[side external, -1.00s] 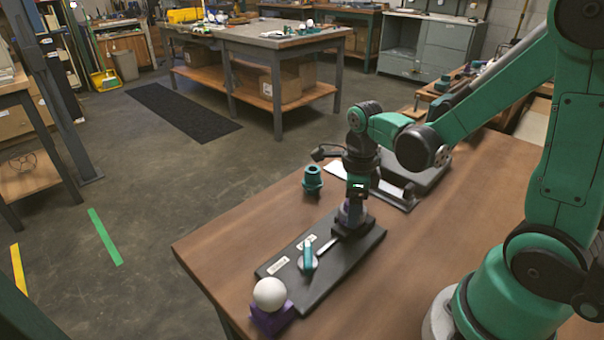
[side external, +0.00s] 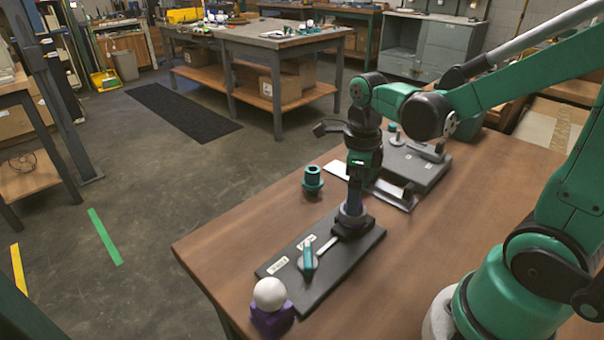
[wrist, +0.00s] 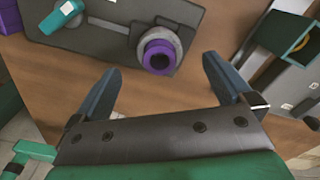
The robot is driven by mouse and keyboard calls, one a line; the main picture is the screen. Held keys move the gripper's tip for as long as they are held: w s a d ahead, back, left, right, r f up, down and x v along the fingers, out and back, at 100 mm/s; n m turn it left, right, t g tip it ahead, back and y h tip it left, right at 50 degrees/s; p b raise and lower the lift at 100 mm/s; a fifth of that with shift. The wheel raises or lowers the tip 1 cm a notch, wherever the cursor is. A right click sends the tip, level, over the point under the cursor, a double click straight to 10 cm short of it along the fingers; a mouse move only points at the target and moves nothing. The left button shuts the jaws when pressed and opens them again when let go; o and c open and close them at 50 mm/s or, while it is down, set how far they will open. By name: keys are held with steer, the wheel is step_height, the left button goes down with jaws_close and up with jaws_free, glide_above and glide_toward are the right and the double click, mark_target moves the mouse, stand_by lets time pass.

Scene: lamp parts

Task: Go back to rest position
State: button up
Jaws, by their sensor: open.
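My gripper (side external: 354,194) is above the dark board (side external: 345,268), pointing down near the purple ring-shaped part (side external: 352,213) at the board's far end. In the wrist view my gripper (wrist: 165,85) has its two fingers wide apart with nothing between them. The purple ring (wrist: 160,52) sits on the dark board (wrist: 110,30) just beyond the fingertips, clear of them. A teal lever part (side external: 308,257) stands on the near part of the board. A white ball (side external: 270,293) rests on a purple base (side external: 272,318) at the table's near corner.
A teal part (side external: 313,180) stands alone on the wooden table (side external: 470,200). A grey fixture (side external: 425,170) lies behind my gripper. The table's right-hand middle is bare. A second workbench (side external: 280,38) stands apart, across the floor.

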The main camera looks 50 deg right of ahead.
steer(key=shift+r, duration=0.65)
steer(key=shift+a+r+n, duration=0.1)
steer(key=shift+r+n, duration=0.05)
steer(key=shift+n, duration=0.25)
steer(key=n, duration=0.2)
steer(key=n+t, duration=0.1)
steer(key=n, duration=0.1)
steer(key=shift+a+r, duration=0.4)
steer(key=a+r+n+t, duration=0.1)
steer(key=n+t, duration=0.1)
steer(key=n, duration=0.6)
steer(key=a+r+n+t, duration=0.1)
steer(key=a+n+t, duration=0.1)
steer(key=n, duration=0.7)
steer(key=a+r+n+t, duration=0.1)
steer(key=n+t, duration=0.1)
steer(key=n, duration=0.6)
steer(key=shift+a+r, duration=0.1)
steer(key=shift+a, duration=0.25)
